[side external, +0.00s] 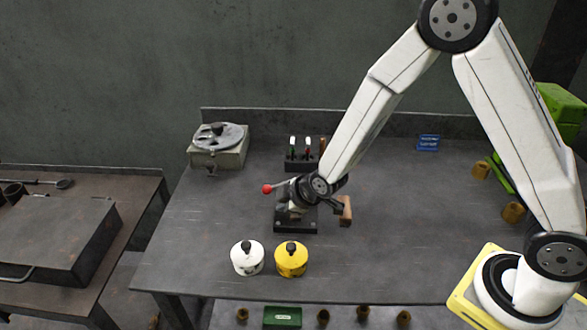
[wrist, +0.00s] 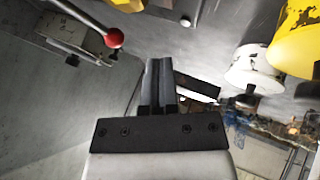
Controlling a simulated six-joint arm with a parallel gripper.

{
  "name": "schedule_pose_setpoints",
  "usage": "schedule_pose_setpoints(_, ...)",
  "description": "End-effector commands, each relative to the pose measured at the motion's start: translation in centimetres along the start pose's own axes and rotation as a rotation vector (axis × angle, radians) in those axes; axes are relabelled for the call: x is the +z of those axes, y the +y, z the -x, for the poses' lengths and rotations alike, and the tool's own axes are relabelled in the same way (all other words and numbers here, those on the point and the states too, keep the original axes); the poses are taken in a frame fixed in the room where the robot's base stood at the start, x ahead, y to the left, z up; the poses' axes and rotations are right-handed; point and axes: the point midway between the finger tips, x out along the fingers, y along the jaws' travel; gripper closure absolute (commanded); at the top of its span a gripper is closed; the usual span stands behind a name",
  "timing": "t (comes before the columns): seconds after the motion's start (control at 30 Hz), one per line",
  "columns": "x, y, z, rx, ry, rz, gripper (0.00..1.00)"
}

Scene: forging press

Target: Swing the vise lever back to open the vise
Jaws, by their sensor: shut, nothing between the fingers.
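The vise (side external: 297,224) stands on the workbench, its dark base on the bench top and its upper part mostly hidden behind my wrist. Its lever ends in a red ball knob (side external: 267,189), which points left in the side view. In the wrist view the red knob (wrist: 113,38) and its metal rod lie up and left of my fingers. My gripper (wrist: 158,62) has its two dark fingers together and empty. In the wrist view a gap shows between the fingertips and the knob. In the side view the fingers are hard to make out beside the vise.
A white pot (side external: 247,258) and a yellow pot (side external: 291,259) stand in front of the vise. A round-topped machine (side external: 218,140) and a tool holder (side external: 305,160) are behind it. A brown block (side external: 345,211) is just right of the vise. The bench's right half is mostly clear.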

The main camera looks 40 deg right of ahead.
Motion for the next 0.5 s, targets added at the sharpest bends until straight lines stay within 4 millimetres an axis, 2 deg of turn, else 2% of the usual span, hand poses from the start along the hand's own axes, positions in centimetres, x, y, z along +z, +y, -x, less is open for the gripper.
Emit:
schedule_pose_setpoints(0.47, 0.1, 0.0, -5.0, -0.001, -0.001, 0.001, 1.0)
schedule_pose_setpoints(0.5, -0.1, 0.7, -5.1, 0.003, 0.002, -0.001, 1.0)
